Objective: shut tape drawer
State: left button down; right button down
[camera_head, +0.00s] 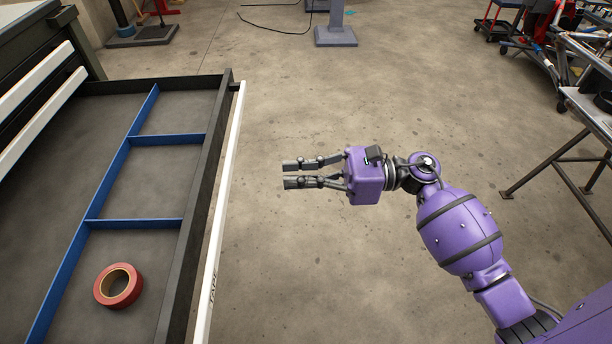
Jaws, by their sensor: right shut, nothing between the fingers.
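The tape drawer (222,203) is pulled out at the left, its white front strip marked "TAPE". Inside, blue dividers (161,139) split it into compartments. A red roll of tape (118,286) lies in the near compartment on the right side. My right gripper (284,174) is to the right of the drawer front, with its fingers pointing left at the white strip. There is a gap between the fingertips and the drawer. The gripper is shut and holds nothing. My left gripper is not in view.
The cabinet (32,40) with other white-fronted drawers stands at the upper left. A metal-legged table (590,110) is at the right edge. A grey column base (335,37) stands at the top. Concrete floor lies clear around my right arm.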

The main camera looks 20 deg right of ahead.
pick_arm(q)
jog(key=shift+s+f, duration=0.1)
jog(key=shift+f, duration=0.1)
pick_arm(e)
jog(key=x, duration=0.9)
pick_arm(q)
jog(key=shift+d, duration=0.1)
pick_arm(e)
jog(key=shift+a, duration=0.1)
